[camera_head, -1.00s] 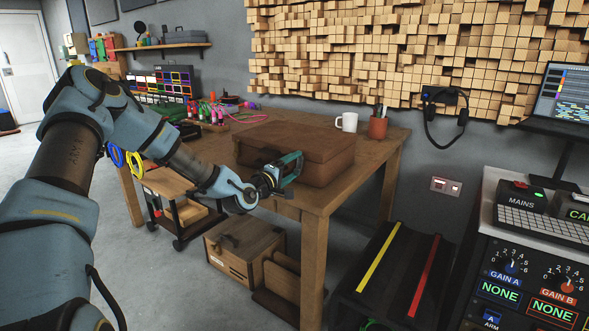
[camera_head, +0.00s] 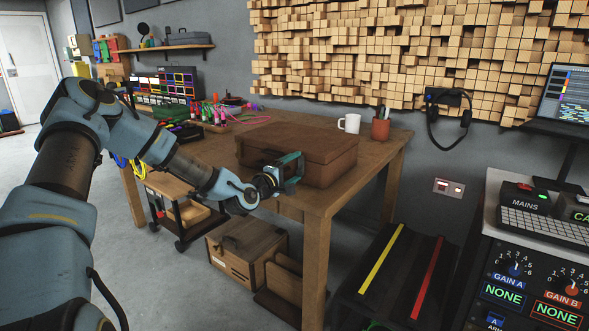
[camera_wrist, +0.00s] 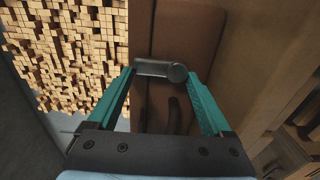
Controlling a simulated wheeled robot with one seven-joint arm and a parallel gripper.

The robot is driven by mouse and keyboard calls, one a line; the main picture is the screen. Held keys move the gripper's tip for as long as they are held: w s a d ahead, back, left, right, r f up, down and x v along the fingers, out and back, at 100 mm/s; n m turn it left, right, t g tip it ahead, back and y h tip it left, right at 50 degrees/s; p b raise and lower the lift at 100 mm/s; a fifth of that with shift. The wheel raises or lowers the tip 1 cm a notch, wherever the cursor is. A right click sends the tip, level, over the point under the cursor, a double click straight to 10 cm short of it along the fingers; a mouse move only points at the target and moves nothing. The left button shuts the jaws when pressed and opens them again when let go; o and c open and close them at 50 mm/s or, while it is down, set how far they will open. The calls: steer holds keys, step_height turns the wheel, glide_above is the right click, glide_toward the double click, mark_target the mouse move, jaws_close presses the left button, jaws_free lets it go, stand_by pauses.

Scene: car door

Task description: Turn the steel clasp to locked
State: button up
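A brown case (camera_head: 300,140) lies closed on the wooden table; it fills the middle of the wrist view (camera_wrist: 185,35). The steel clasp (camera_wrist: 177,73) shows on the case as a short grey bar with a round pivot at its right end. The bar lies nearly level across the picture. My gripper (camera_wrist: 161,75) is open, with one teal finger on each side of the clasp. Whether either finger touches it I cannot tell. In the head view my gripper (camera_head: 289,174) is at the case's front side and the clasp cannot be made out.
The table (camera_head: 376,150) also holds a white mug (camera_head: 349,124) and a brown pen cup (camera_head: 380,130) behind the case. Cables and small tools lie at its back left. A wooden box (camera_head: 247,250) stands on the floor below.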

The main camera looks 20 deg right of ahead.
steer(key=shift+o, duration=1)
steer(key=v, duration=1.1)
steer(key=shift+b, duration=0.45)
steer(key=shift+f, duration=0.1)
